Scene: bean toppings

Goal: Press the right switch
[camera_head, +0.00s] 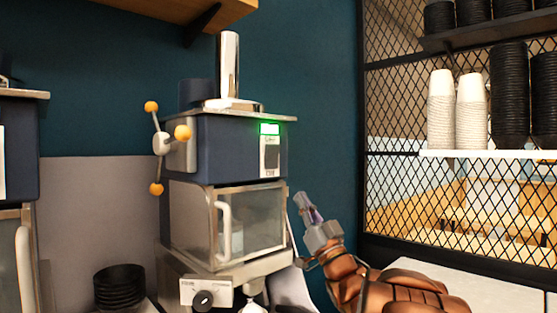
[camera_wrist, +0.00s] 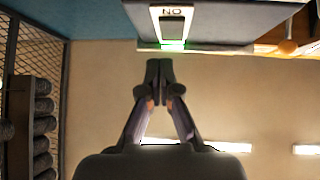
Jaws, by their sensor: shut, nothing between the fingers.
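The right switch (camera_head: 270,158) is a dark rocker in a pale plate on the front right of the blue machine (camera_head: 225,150). A green light (camera_head: 269,129) glows at its top. In the wrist view the switch (camera_wrist: 172,27) is upside down, with "NO"-like lettering and the green glow (camera_wrist: 173,45) at its edge. My gripper (camera_head: 301,198) is shut and empty, to the right of and below the switch in the head view. In the wrist view its fingertips (camera_wrist: 159,68) lie close to the green edge in the picture; a gap shows between them.
A handled glass door (camera_head: 245,225) and a black knob (camera_head: 203,299) are below the switch. An orange-tipped lever (camera_head: 160,145) is on the machine's left. Black bowls (camera_head: 120,286) stand lower left. A mesh partition (camera_head: 400,190) and cup shelves (camera_head: 480,155) are at right.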

